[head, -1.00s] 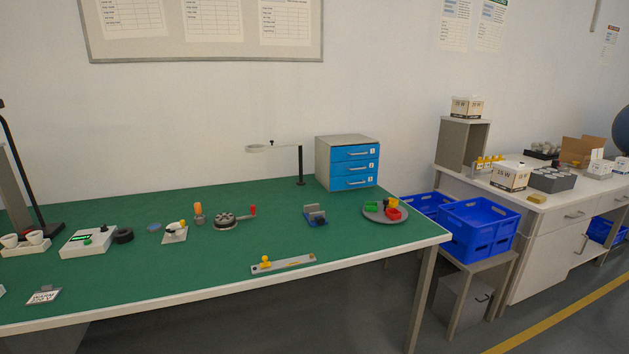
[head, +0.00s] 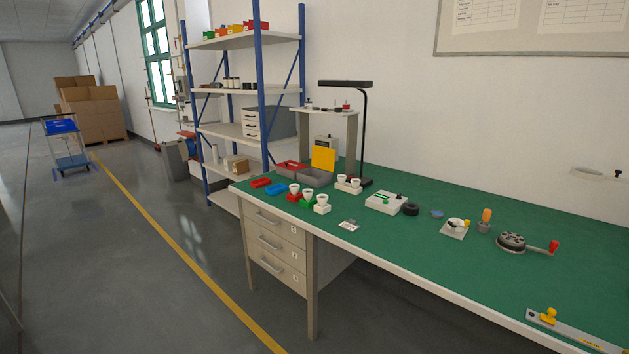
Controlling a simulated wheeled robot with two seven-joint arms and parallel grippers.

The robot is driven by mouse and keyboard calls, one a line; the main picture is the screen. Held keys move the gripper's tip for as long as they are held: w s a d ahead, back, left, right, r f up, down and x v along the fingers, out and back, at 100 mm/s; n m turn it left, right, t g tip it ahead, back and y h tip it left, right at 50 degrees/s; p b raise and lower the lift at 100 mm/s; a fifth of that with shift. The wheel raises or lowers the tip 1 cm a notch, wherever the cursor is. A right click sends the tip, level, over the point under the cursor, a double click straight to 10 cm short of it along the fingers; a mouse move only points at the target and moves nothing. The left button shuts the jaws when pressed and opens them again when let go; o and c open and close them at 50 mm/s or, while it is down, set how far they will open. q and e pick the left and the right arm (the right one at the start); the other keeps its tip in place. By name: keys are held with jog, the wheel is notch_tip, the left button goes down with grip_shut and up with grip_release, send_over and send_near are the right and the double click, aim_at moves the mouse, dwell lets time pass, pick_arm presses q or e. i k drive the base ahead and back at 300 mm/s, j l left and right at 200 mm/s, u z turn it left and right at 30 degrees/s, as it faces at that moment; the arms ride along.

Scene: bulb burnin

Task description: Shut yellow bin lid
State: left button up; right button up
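A yellow lid (head: 323,158) stands upright, open, at the far left end of the green workbench. A grey bin (head: 314,178) sits just in front of and below it; the lid seems to rise from the bin's back side, but the hinge is too small to make out. Neither of my grippers is in view.
A red-rimmed bin (head: 291,168) stands left of the grey bin. Red and blue trays (head: 276,189) and several cup-like holders (head: 308,197) stand in front. A black lamp (head: 364,130) rises behind. Blue-post shelving (head: 259,90) stands beyond. The floor at left is open.

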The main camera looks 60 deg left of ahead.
aim_at(321, 157)
jog(key=u, duration=1.85)
jog(key=i+j, duration=0.2)
